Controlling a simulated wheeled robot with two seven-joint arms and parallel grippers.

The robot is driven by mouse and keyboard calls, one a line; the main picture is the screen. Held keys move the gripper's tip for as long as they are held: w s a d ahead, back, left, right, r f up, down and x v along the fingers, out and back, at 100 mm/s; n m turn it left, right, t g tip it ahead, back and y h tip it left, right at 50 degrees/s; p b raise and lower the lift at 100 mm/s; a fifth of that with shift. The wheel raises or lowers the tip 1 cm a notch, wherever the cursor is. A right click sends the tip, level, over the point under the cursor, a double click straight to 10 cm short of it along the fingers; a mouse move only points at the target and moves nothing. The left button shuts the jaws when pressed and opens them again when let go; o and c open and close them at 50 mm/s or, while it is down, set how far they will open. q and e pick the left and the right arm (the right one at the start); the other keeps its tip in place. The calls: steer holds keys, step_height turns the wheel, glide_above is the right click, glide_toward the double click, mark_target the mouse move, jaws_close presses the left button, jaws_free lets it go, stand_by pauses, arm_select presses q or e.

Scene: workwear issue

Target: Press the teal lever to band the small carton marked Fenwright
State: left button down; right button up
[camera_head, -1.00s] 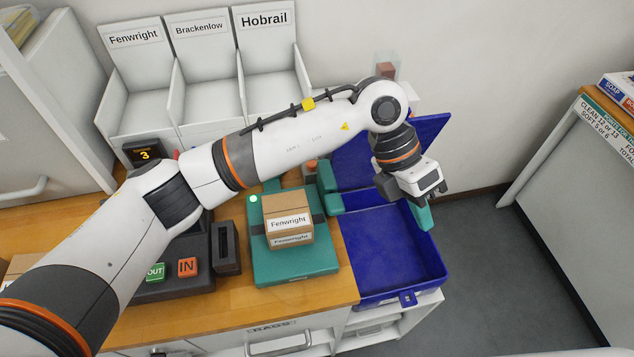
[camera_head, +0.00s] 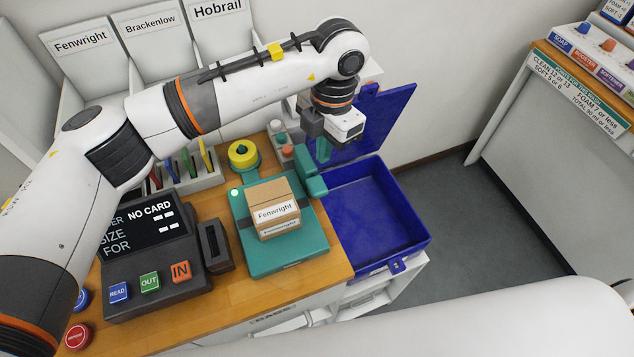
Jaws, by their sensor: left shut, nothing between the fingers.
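The small carton (camera_head: 271,208), brown with white Fenwright labels, sits on the teal banding machine (camera_head: 287,257). The teal lever (camera_head: 316,186) is at the machine's right edge, beside the blue box. My left gripper (camera_head: 322,150) hangs fingers down, shut and empty, just behind and above the lever. A gap to the lever seems to remain, but the exact height is hard to tell. My right gripper is out of view.
An open blue box (camera_head: 376,215) stands right of the machine, its lid (camera_head: 385,115) raised behind my gripper. A dark console (camera_head: 150,245) with coloured buttons is at left. A yellow roll (camera_head: 243,156) sits behind the machine. White labelled bins (camera_head: 80,62) line the back.

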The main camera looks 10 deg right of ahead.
mark_target(320, 184)
arm_select(q)
steer(key=f, duration=0.2)
steer(key=f+b, duration=0.1)
steer(key=f, duration=0.3)
steer(key=shift+s+a+b, duration=0.2)
steer(key=shift+a+b, duration=0.1)
steer(key=shift+b, duration=0.1)
steer(key=shift+f, duration=0.25)
